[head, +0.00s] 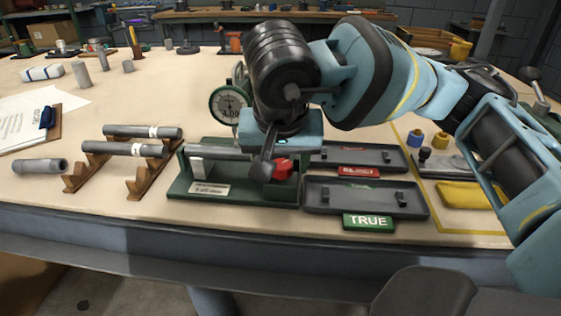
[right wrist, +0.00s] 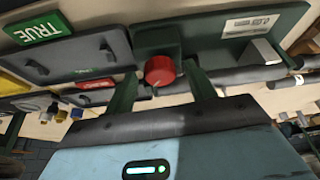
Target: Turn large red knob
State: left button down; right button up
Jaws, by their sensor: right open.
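The large red knob (head: 283,169) sits at the front right of the dark green gauge stand (head: 240,196), partly hidden by my right gripper in the head view. My right gripper (head: 267,160) is at the knob. Its two fingers (right wrist: 160,78) are open, one on each side of the knob, with visible gaps; whether a finger touches it I cannot tell. A dial gauge (head: 229,105) stands behind. My left gripper is not in view.
A wooden rack (head: 138,184) with grey rods stands at left, beside a loose grey tube (head: 39,166). A clipboard (head: 44,127) lies far left. Bench front is mostly clear.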

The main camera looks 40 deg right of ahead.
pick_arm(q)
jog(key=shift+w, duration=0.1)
pick_arm(e)
jog(key=c, duration=1)
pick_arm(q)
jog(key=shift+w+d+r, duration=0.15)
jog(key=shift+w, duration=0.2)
pick_arm(e)
jog(key=shift+o, duration=0.2)
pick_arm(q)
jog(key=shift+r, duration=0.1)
